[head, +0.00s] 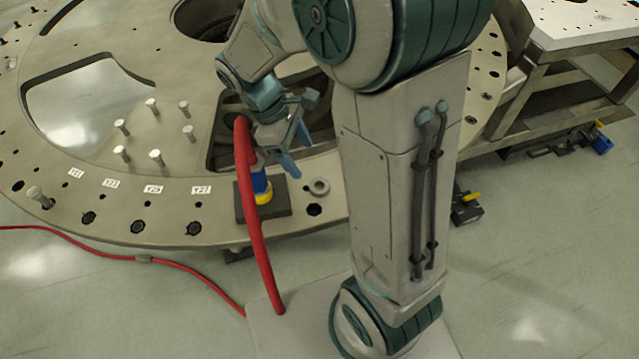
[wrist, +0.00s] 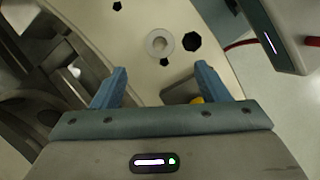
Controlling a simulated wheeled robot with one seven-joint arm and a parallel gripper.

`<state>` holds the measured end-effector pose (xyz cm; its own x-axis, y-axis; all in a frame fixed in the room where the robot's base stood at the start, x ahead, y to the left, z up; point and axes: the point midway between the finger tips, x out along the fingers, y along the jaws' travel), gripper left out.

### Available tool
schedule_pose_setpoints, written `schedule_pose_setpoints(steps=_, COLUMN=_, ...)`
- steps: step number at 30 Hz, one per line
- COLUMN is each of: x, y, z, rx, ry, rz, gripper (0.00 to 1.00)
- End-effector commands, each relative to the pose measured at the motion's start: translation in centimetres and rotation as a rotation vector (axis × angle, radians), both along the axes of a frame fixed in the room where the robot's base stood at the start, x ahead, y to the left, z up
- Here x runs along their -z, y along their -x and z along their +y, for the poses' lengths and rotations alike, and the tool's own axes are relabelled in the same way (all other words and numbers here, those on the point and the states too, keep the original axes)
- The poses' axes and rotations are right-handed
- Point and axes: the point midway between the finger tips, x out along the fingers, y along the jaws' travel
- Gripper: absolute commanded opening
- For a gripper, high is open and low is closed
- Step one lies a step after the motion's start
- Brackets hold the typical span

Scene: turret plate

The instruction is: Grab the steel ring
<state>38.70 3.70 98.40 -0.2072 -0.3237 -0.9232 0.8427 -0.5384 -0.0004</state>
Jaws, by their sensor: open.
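The steel ring (head: 319,187) lies flat on the turret plate (head: 150,185) near its front edge, just right of a dark square pad. In the wrist view the ring (wrist: 159,43) shows ahead of the fingers, roughly midway between them, beside a dark hole. My gripper (head: 290,150) is above the plate, up and to the left of the ring in the head view. Its blue fingers are apart and empty in the wrist view (wrist: 160,82). The ring is not touched by the fingers.
A blue and yellow object (head: 261,186) stands on the dark pad (head: 283,208) next to the ring. A red hose (head: 260,235) passes in front of it. Several upright pins (head: 155,156) stand on the plate to the left. A large opening lies behind the gripper.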

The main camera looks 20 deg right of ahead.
Motion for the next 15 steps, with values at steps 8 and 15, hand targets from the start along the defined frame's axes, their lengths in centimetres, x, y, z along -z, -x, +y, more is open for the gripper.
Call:
schedule_pose_setpoints(steps=8, x=3.6, y=0.9, z=-1.3, rx=0.002, ry=0.000, rz=0.002, gripper=0.68)
schedule_pose_setpoints(steps=15, x=6.0, y=1.4, z=-2.1, rx=0.005, ry=0.000, rz=0.004, gripper=0.68)
